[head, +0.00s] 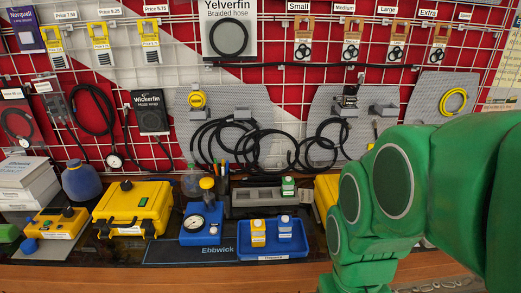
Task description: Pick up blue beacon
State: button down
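A rounded blue object with a dark top (81,182) stands at the back left of the bench, between the white boxes and the yellow case. It may be the blue beacon, but I cannot tell for sure. A small blue rounded piece (29,246) lies at the front left, beside a yellow box. My green arm fills the right side of the head view, apart from these blue objects. My gripper's fingers are not visible, and the arm hides the right part of the bench.
A yellow case (134,205), a blue unit with a gauge (202,226) and a blue tray (292,246) with small bottles crowd the bench (170,276). White boxes (24,178) are stacked at left. Hoses hang on the wall grid behind. Only a narrow front strip is clear.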

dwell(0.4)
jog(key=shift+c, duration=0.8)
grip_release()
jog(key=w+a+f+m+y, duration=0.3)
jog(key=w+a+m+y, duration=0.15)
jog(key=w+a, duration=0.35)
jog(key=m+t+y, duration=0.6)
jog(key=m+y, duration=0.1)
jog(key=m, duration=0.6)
send_over(288, 220)
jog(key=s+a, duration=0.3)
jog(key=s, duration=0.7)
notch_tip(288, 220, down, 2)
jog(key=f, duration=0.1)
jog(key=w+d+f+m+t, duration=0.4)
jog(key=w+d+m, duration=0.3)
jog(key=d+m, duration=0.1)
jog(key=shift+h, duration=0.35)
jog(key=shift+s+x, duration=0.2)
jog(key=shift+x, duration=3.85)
